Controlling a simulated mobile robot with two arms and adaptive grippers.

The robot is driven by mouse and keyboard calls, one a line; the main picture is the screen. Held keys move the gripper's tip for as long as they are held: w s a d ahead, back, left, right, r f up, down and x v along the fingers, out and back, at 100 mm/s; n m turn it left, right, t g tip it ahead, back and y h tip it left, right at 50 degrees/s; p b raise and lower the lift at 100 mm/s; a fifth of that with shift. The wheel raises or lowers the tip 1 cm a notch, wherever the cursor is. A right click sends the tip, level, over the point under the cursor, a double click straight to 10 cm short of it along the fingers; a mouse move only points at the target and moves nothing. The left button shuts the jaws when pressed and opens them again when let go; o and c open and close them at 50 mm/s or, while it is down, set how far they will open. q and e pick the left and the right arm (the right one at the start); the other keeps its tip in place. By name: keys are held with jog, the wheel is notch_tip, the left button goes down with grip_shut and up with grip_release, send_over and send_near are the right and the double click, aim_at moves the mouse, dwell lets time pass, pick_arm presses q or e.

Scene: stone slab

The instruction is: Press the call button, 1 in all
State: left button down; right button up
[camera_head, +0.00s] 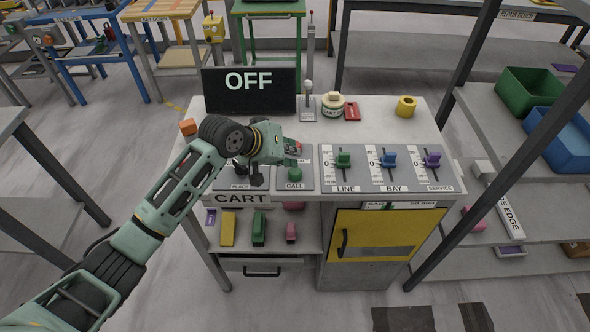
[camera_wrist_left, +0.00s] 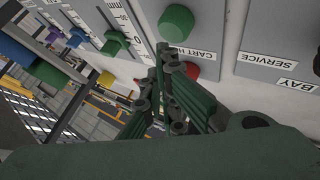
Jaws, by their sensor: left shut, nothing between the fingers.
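The call button is a round green button (camera_head: 295,174) above the word CALL on a grey plate of the cart console. It also shows as a green knob (camera_wrist_left: 176,22) at the top of the left wrist view. My left gripper (camera_head: 293,153) is shut and empty, over the same plate just behind the call button in the head view. In the left wrist view its closed fingertips (camera_wrist_left: 163,48) appear below the green button, with a visible gap in the picture. Contact with the plate cannot be told. My right gripper is not in view.
A red button (camera_wrist_left: 192,70) is partly hidden behind my left fingers. Green (camera_head: 343,160), blue (camera_head: 388,160) and purple (camera_head: 432,160) sliders stand to the right. A black display (camera_head: 250,92) reads OFF. A yellow ring (camera_head: 405,106) sits at the back right.

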pick_arm(q)
jog(key=shift+f, duration=0.1)
dwell(0.5)
jog(key=shift+f, duration=0.3)
jog(key=shift+f, duration=0.7)
dwell(0.8)
jog(key=shift+s, duration=0.1)
jog(key=shift+r+p, duration=1.05)
jog(key=shift+p, duration=0.2)
notch_tip(320, 180, up, 5)
jog(key=p, duration=0.5)
